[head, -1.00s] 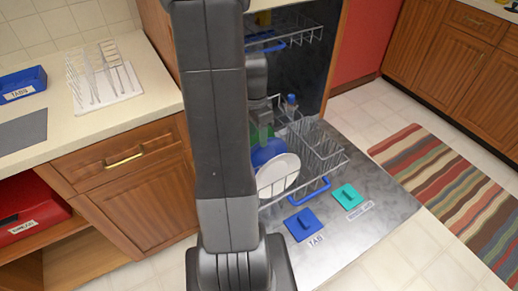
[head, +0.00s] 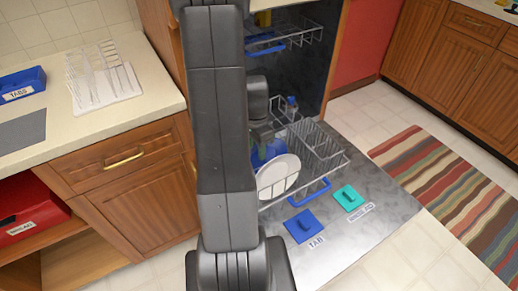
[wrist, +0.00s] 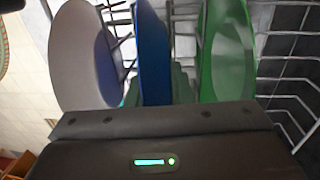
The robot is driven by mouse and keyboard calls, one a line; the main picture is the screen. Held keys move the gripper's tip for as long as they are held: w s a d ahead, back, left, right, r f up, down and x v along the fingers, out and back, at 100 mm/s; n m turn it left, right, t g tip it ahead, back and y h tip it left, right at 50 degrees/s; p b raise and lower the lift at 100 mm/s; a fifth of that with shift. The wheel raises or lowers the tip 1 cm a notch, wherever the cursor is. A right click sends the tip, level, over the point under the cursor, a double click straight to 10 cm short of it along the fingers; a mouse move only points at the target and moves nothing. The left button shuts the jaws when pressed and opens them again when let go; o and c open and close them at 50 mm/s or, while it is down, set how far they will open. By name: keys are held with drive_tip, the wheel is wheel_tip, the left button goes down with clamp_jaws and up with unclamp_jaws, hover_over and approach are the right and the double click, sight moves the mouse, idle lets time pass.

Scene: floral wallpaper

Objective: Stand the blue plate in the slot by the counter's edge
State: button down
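The blue plate (wrist: 153,50) stands on edge in the middle of the wrist view, between a pale plate (wrist: 75,55) and a green plate (wrist: 226,50). In the head view the blue plate (head: 262,152) is partly hidden behind the white plate (head: 278,177) in the pulled-out lower dishwasher rack. My gripper (wrist: 154,92) is close over the blue plate's edge; its fingertips are mostly hidden, so its grip is unclear. The slotted white dish rack (head: 112,92) stands on the left counter by its right edge and holds no plate.
The open dishwasher door carries a blue tab (head: 303,226) and a teal tab (head: 348,198). The upper rack (head: 295,38) hangs above. A blue tabs box (head: 22,84) and a grey mat (head: 22,130) lie on the counter. A wooden cabinet (head: 135,195) stands below.

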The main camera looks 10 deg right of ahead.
drive_tip(key=shift+r+p, duration=1.15)
drive_tip(key=shift+r, duration=0.4)
wheel_tip(320, 180, up, 10)
drive_tip(key=p, duration=0.7)
idle(1.0)
